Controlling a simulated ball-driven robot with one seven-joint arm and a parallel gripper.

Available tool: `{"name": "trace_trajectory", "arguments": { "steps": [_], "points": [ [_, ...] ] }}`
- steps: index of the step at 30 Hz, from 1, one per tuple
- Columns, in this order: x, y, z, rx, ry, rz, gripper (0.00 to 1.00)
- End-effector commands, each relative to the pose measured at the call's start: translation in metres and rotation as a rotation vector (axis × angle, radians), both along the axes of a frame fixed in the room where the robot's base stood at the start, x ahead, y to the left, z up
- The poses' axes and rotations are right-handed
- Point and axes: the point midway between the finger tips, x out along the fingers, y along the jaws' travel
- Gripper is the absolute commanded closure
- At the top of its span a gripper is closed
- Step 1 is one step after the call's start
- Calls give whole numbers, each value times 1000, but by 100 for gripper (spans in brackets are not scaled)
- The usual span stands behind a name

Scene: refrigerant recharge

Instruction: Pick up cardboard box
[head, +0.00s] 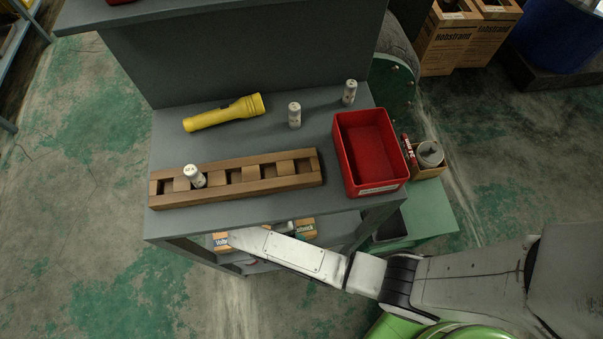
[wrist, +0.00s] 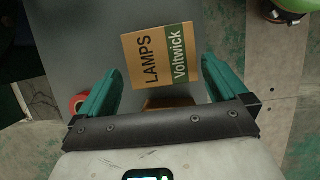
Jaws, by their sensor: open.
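A cardboard box (wrist: 158,68), printed LAMPS and Voltwick with a green band, lies on a grey surface in the wrist view. My gripper (wrist: 161,70) is open, its two green fingers on either side of the box's near part, with gaps between. I cannot tell whether the fingers are level with the box. In the head view, my arm reaches in under the workbench top, and my fingers are hidden. Parts of orange-brown boxes (head: 304,228) show on the lower shelf there; I cannot tell which is the LAMPS one.
The bench top (head: 250,150) overhangs the lower shelf. It holds a wooden rack (head: 235,178) with a small canister, a yellow flashlight (head: 224,112), two more canisters and a red bin (head: 370,150). A red round thing (wrist: 78,103) sits by the left finger; a brown piece (wrist: 168,102) lies between the fingers.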

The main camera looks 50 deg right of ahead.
Motion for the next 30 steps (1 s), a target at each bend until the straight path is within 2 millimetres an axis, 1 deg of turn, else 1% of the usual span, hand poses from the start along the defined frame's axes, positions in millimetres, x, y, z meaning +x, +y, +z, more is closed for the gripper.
{"name": "trace_trajectory", "arguments": {
  "steps": [1, 5, 12, 16, 23, 30],
  "points": [
    [-2, -2, -6, -1, 3, -1, 0],
    [-5, -6, -18, -1, 2, 0, 0],
    [-12, -15, -50, -1, 2, -1, 0],
    [-14, -17, -57, 0, 0, 0, 0],
    [-14, -18, -57, 0, 0, 0, 0],
    [-14, -17, -57, 0, 0, 0, 23]
  ]
}}
